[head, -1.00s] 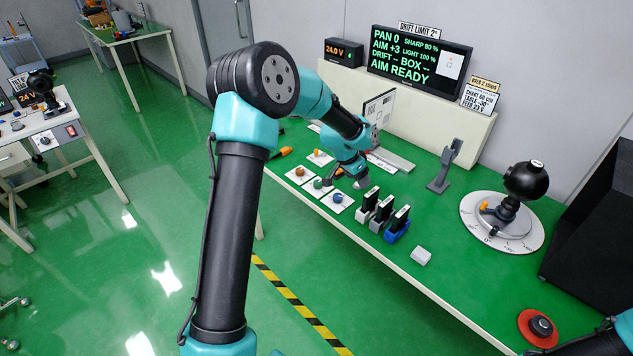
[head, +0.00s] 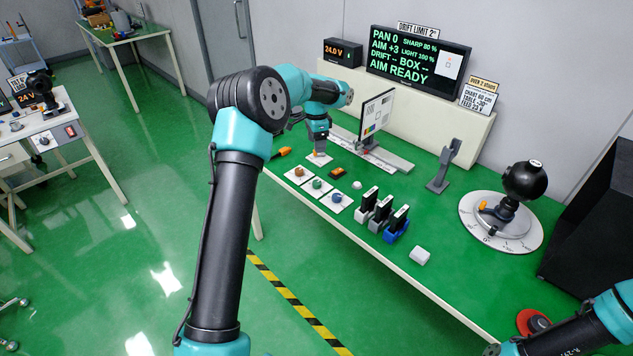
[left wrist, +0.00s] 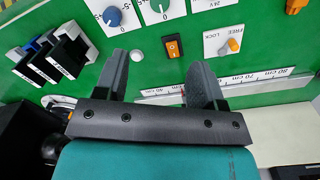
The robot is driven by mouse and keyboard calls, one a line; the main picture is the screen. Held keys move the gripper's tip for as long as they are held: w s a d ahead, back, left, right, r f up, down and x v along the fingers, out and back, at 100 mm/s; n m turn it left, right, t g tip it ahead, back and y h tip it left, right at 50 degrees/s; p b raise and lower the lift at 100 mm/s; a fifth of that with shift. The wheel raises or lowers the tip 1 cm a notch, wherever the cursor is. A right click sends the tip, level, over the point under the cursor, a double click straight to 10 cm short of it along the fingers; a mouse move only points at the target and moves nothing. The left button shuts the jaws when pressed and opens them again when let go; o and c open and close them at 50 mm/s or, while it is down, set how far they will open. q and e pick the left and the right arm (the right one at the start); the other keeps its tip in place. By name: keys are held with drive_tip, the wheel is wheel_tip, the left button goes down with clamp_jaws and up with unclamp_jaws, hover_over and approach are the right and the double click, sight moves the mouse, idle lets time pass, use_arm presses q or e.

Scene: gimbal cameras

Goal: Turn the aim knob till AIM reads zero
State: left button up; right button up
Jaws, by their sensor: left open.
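The display (head: 418,57) reads PAN 0, AIM +3, DRIFT --, BOX --, AIM READY. Three knobs on white plates stand in a row near the table's front edge: orange (head: 299,173), green (head: 317,184) and blue (head: 337,197). The blue knob (left wrist: 113,16) and part of another knob (left wrist: 160,6) show at the top of the left wrist view. I cannot read which is the aim knob. My left gripper (left wrist: 160,60) is open and empty. In the head view it points down behind the knob row, near the FREE/LOCK lever plate (head: 319,159). My right gripper is out of view.
An orange rocker switch (left wrist: 172,46) and the FREE/LOCK lever (left wrist: 233,45) lie near my fingers. A chart board (head: 377,118) on a scaled rail stands behind. Several battery blocks (head: 397,224) stand right of the knobs. A black ball camera (head: 525,180) sits on a round dial.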

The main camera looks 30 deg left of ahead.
sight(317, 182)
use_arm(q)
drive_tip(key=f, duration=1.7)
drive_tip(key=shift+s+d+f, duration=0.15)
drive_tip(key=shift+d+f, duration=0.05)
drive_tip(key=c, duration=0.9)
